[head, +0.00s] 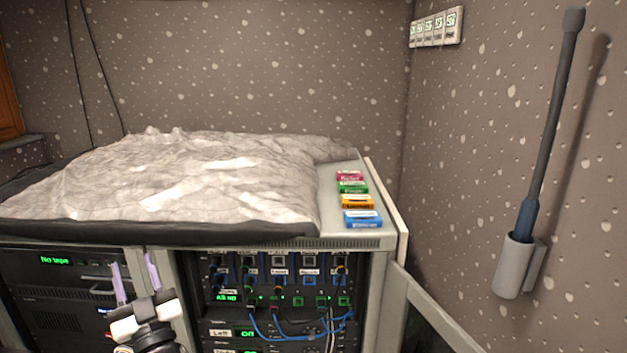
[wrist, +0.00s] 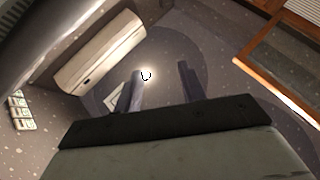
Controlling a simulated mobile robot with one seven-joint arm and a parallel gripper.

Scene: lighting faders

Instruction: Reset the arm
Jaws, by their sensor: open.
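My gripper (head: 134,264) is at the lower left of the head view, in front of the rack. Its two pale lilac fingers point up and stand apart, with nothing between them. In the wrist view my gripper (wrist: 160,73) also shows two separate, empty fingers. Most of my arm is below the head view's lower edge.
The rack (head: 378,300) has screens, knobs and blue cables. A crumpled grey cover (head: 200,175) lies on top, beside several coloured cassettes, one blue (head: 362,219). A dark rod (head: 548,130) stands in a wall holder. A wooden frame (wrist: 262,48) shows in the wrist view.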

